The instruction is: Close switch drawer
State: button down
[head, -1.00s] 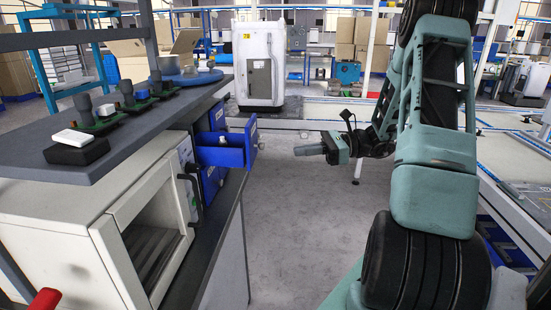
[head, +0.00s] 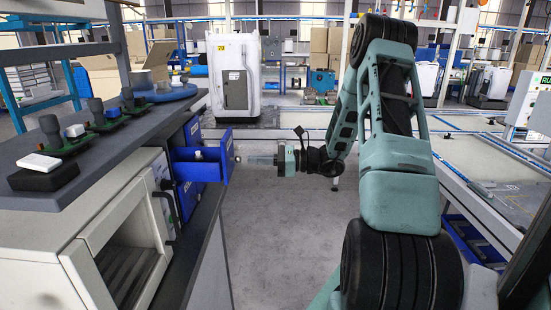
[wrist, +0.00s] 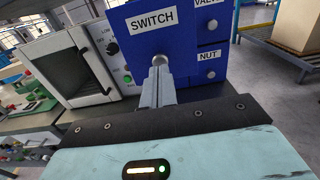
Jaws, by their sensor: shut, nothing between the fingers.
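The switch drawer (head: 197,170) is blue and stands pulled out to the right from the blue drawer cabinet, with a small light object inside. In the wrist view its front (wrist: 190,30) bears the label SWITCH and a round grey knob (wrist: 160,60). My gripper (head: 247,160) is shut and empty, level with the drawer front and pointing left at it. In the wrist view the fingertips (wrist: 158,68) overlap the lower part of the knob; I cannot tell whether they touch it.
The NUT drawer (wrist: 209,68) and another labelled drawer show beside the switch drawer. A white oven-like machine (head: 110,240) stands left of the drawers. A grey shelf (head: 110,150) above carries switch parts and a blue round base (head: 165,93). The floor (head: 285,230) right of the drawers is clear.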

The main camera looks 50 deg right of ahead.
aim_at(202, 157)
jog(key=shift+x, duration=0.9)
jog(key=x, duration=1.3)
jog(key=shift+w+a, duration=0.1)
jog(key=shift+w, duration=0.05)
jog(key=shift+w+a, duration=0.25)
jog(key=shift+r, duration=0.1)
jog(key=shift+w+a, duration=0.1)
jog(key=shift+a, duration=0.05)
